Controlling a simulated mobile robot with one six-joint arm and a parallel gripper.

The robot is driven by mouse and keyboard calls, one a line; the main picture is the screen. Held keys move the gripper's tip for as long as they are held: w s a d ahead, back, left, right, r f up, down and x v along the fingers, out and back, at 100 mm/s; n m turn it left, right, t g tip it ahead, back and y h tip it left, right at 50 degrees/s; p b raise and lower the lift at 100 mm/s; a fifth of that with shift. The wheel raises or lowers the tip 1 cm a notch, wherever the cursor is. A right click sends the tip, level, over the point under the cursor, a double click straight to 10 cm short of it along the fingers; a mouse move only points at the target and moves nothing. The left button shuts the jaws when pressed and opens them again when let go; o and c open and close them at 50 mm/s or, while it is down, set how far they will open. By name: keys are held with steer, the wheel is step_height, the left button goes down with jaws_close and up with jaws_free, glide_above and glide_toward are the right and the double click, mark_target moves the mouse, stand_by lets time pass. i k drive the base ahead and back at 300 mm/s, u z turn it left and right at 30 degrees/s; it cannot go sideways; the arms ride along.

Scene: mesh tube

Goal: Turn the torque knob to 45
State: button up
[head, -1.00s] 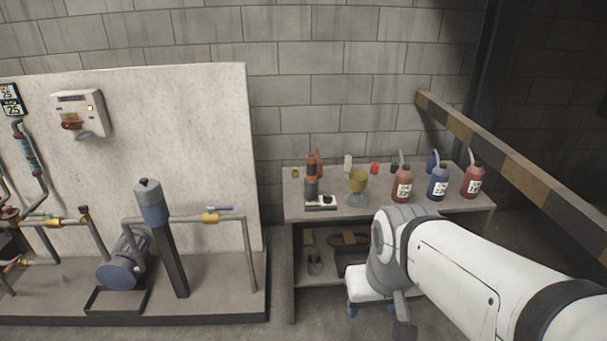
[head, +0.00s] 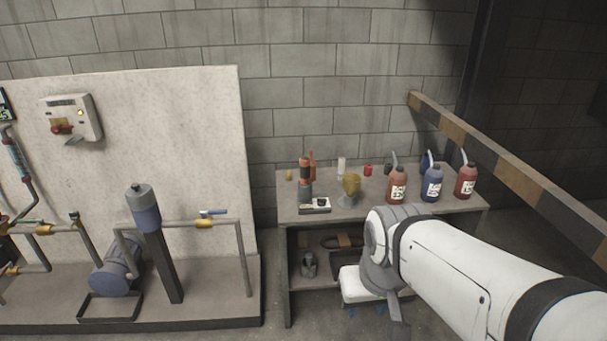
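I cannot pick out a torque knob for certain, and no scale reading of 45 is legible. A wall-mounted control box (head: 78,112) at the upper left has a red knob (head: 62,129) and a small yellow light. On the workbench (head: 375,208) stands an upright orange and dark tool (head: 305,180). A small flat pale device with dark parts (head: 315,205) lies in front of it. My white arm reaches in from the lower right, and its grey joint is in front of the bench. I cannot make out my gripper's fingers; nothing in view shows them touching the bench items.
A yellow goblet-like object (head: 350,187) stands on the bench, with red bottles (head: 396,186) (head: 465,182) and a blue bottle (head: 432,184) to its right. A striped barrier beam (head: 480,150) slants along the right. Pump piping (head: 150,212) fills the left. Bare floor shows between piping and bench.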

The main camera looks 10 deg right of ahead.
mark_target(321, 202)
steer(key=z, duration=0.1)
steer(key=i, duration=0.9)
steer(key=z, duration=0.45)
